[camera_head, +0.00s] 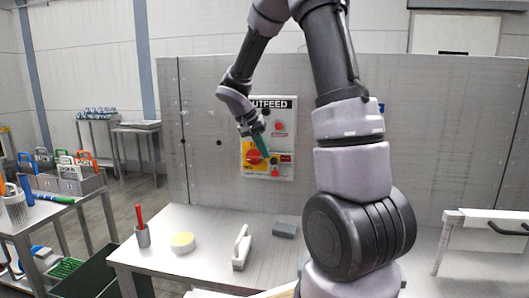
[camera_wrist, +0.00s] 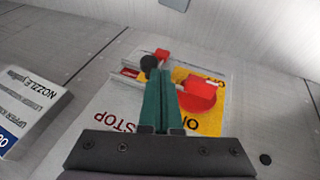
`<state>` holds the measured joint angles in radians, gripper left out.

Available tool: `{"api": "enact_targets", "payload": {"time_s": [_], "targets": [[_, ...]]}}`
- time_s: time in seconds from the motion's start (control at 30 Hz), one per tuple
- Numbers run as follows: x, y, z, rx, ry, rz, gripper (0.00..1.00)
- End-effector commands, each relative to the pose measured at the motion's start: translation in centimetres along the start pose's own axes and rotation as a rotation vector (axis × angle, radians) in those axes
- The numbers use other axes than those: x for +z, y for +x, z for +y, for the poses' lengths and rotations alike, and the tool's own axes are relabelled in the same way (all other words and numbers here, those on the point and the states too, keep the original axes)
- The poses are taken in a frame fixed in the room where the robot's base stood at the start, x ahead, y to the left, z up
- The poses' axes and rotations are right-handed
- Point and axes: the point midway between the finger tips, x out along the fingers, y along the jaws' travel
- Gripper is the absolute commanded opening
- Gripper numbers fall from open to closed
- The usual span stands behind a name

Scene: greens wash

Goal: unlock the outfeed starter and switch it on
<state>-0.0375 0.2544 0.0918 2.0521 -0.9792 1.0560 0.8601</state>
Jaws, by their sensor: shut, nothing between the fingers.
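The outfeed starter panel (camera_head: 287,112) is a white board headed OUTFEED on the grey wall, left of my arm. Its red rotary handle (camera_wrist: 199,98) sits on a yellow plate (camera_wrist: 208,122); the handle also shows in the head view (camera_head: 254,156). A small red block (camera_wrist: 162,55) and a black round knob (camera_wrist: 150,63) are beyond my fingertips in the wrist view; I cannot tell if the block is a lock. My gripper (camera_wrist: 160,72) has green fingers, closed together and empty, in front of the panel beside the handle. Contact is unclear. The fingers hide part of the panel.
A bench (camera_head: 190,217) below holds a cup with a red tool (camera_head: 142,236), a round yellow-white item (camera_head: 182,242), a white-handled item (camera_head: 241,248) and a grey block (camera_head: 285,230). A white NOZZLE sign (camera_wrist: 28,105) is beside the panel in the wrist view.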

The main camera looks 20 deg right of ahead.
Motion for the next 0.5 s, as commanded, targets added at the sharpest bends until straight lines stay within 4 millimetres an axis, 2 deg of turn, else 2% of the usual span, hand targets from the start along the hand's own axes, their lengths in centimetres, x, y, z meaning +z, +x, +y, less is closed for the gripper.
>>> {"api": "enact_targets", "payload": {"time_s": [0.33, 0.5], "targets": [[0.0, 0.1, 0.2, 0.001, 0.000, 0.000, 0.00], [0.1, 0.7, 2.2, 0.002, 0.003, 0.000, 0.00]]}}
